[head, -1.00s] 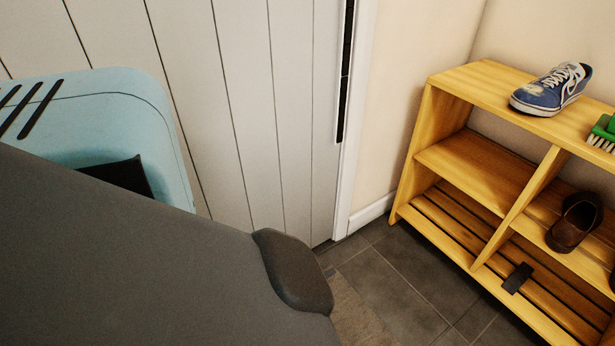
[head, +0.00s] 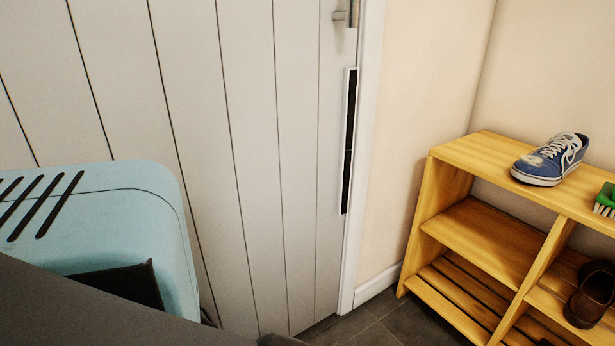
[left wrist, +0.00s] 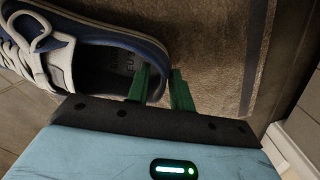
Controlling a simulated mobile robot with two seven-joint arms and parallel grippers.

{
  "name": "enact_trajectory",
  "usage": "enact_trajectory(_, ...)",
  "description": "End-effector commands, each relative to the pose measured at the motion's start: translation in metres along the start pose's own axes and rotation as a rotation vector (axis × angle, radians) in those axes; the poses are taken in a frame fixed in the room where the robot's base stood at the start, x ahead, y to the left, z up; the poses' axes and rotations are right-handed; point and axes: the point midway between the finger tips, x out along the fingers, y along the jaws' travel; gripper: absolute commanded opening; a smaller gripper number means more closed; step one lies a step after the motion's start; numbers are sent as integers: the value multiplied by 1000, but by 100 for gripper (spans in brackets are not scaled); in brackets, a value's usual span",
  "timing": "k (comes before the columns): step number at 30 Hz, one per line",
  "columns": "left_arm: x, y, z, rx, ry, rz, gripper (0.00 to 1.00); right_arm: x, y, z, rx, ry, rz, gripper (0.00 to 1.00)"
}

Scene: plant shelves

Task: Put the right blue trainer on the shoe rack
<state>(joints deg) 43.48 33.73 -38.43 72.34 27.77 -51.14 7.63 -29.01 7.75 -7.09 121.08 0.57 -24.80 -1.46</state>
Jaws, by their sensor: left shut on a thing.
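In the left wrist view my left gripper (left wrist: 163,88) is shut on the heel of a blue trainer (left wrist: 110,32) with white laces and a pale toe-side panel. One green finger is inside the shoe opening and the other is outside the heel. The trainer's front runs out of the picture at the upper left. The wooden shoe rack (head: 440,167) stands at the right in the head view. Another blue trainer (head: 548,160) sits on its top board. My right gripper is in neither view.
A green brush (head: 606,197) lies on the rack's top at the right edge. A brown shoe (head: 588,300) is on the right middle shelf. The left middle shelf (head: 480,240) is bare. A white panelled door (head: 250,150) stands left of the rack. A brown mat (left wrist: 215,40) lies below the held trainer.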

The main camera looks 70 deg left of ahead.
Motion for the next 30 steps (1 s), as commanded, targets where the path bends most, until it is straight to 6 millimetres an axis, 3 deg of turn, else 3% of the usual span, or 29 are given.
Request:
enact_trajectory(14, 3, 0, -1, 0, 2, 1, 1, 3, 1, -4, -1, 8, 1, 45)
enact_trajectory(15, 3, 0, -1, 0, 2, 0, 28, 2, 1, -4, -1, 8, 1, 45)
enact_trajectory(20, 3, 0, 0, 0, 1, 0, 48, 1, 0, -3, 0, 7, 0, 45)
enact_trajectory(30, -1, 0, 0, 0, 0, 0, 48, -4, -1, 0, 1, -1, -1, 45)
